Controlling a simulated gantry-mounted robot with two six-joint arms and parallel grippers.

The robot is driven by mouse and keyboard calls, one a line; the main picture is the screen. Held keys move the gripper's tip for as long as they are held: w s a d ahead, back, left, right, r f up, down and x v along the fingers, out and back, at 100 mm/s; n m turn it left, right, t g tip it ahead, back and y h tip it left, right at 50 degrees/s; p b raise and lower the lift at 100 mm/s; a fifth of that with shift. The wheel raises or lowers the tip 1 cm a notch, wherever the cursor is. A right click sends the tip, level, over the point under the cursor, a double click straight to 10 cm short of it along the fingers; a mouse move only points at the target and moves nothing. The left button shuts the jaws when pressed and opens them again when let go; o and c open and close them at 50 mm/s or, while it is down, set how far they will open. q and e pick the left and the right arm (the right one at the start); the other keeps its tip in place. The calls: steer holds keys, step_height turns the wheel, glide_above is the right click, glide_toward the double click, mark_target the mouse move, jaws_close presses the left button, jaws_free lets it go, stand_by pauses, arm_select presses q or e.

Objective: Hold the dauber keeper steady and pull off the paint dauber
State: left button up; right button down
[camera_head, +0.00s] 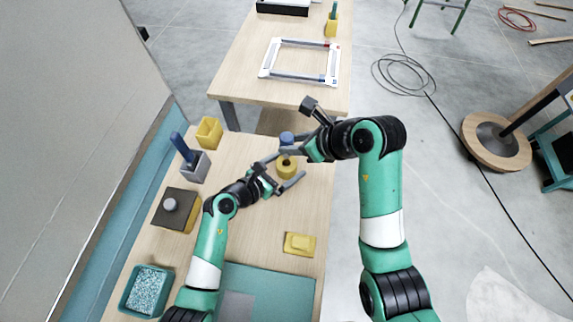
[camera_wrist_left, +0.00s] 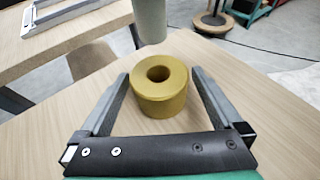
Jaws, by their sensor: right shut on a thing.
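The dauber keeper is a yellow round block (camera_head: 287,170) with a hole in its top, standing on the wooden table. It shows upright in the left wrist view (camera_wrist_left: 160,100), its hole empty. My left gripper (camera_head: 283,169) is open, with one finger on each side of the keeper and a gap at both sides in the left wrist view (camera_wrist_left: 160,76). The paint dauber (camera_head: 287,137) has a blue top and is held above the keeper by my right gripper (camera_head: 288,149). A grey cylinder (camera_wrist_left: 150,20), seemingly the dauber's lower part, hangs above and apart from the keeper.
On the table's left are a yellow cup (camera_head: 209,132), a grey holder with a blue handle (camera_head: 194,168), a dark box with a grey knob (camera_head: 175,209) and a teal tray (camera_head: 148,290). A yellow block (camera_head: 299,244) lies nearer me. A second table stands beyond.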

arm_select(q)
steer(key=v, duration=1.2)
